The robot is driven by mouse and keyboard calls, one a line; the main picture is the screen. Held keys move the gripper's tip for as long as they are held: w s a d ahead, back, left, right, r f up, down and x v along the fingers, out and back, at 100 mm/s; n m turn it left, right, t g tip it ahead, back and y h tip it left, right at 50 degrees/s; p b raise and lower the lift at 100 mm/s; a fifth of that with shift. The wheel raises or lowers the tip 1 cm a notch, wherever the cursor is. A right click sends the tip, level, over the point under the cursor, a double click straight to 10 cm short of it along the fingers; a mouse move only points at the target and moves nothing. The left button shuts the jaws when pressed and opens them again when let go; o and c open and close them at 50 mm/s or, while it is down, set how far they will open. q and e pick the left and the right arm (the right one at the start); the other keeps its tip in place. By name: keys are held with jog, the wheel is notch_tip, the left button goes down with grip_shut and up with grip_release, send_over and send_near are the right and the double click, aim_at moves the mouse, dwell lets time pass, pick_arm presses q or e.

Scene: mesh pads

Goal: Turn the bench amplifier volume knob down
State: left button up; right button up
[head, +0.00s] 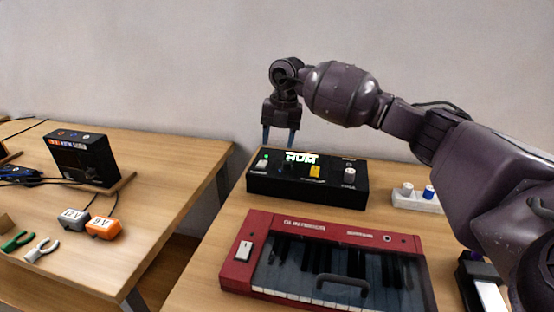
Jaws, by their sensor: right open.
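A black box with a lit display reading something like "HUM" (307,184) stands at the back of the right table and looks like the bench amplifier. On its top are a green light, a white switch at the left, a yellow part (315,171) and a pale knob-like part (349,176) at the right end. I cannot tell for sure which part is the volume knob. My right gripper (278,140) points down, open and empty, above the back left part of the box. The fingers seem apart from the box. My left gripper is out of view.
A red keyboard (262,222) lies in front of the box. A white block with knobs (415,203) is to the right, near my right arm. A gap separates the left table, which holds a black device (98,160), an orange adapter (104,229) and pliers.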

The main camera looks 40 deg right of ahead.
aim_at(287, 162)
jog(key=d+r+m+h, duration=0.1)
jog(key=d+r+h, duration=0.1)
jog(key=d, duration=0.2)
jog(key=shift+g, duration=0.3)
jog(key=f, duration=0.3)
jog(key=f+b, duration=0.1)
jog(key=f, duration=0.2)
jog(key=f+b, duration=0.1)
jog(key=f, duration=0.2)
jog(key=shift+w+a, duration=0.2)
jog(key=shift+w, duration=0.2)
jog(key=shift+f, duration=0.9)
jog(key=c, duration=0.9)
